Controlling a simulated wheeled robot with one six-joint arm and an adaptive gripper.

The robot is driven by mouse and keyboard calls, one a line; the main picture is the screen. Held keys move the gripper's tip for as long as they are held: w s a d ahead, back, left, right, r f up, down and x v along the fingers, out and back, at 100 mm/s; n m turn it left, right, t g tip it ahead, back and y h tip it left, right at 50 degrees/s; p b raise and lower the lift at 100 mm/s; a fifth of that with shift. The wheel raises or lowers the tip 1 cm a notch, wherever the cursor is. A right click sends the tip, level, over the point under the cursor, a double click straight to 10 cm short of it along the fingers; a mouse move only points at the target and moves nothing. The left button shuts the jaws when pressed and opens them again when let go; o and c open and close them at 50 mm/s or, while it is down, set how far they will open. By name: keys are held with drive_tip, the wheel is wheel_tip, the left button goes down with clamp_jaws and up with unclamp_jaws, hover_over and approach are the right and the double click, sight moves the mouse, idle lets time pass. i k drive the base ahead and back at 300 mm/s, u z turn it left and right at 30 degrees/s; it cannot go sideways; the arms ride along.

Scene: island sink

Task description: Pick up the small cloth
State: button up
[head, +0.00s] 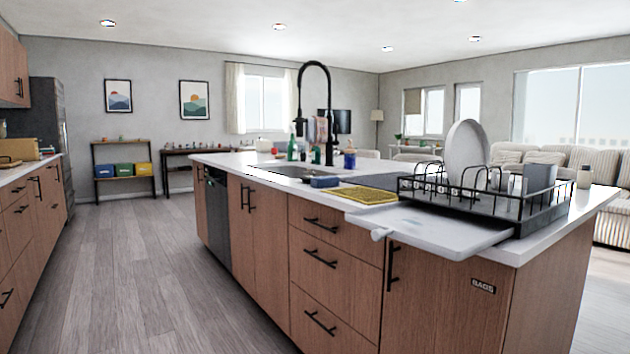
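A small yellow cloth (370,196) with a textured surface lies flat on the white island countertop, near its front edge and left of the dish rack. A pinkish cloth-like item (321,130) hangs by the black faucet; I cannot tell exactly what holds it. My gripper is not in view, so its state and its distance from either cloth do not show.
The black wire dish rack (490,200) holds a large white plate (466,150). A blue sponge (324,182) lies by the sink (290,171), behind which rises the tall black faucet (329,100). A white board (430,228) overhangs the front edge. The left floor (160,265) is clear.

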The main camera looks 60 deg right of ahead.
sight(318, 182)
drive_tip(key=z, duration=0.55)
drive_tip(key=i, duration=1.5)
drive_tip(key=z, duration=2)
drive_tip(key=i, duration=0.75)
drive_tip(key=z, duration=0.75)
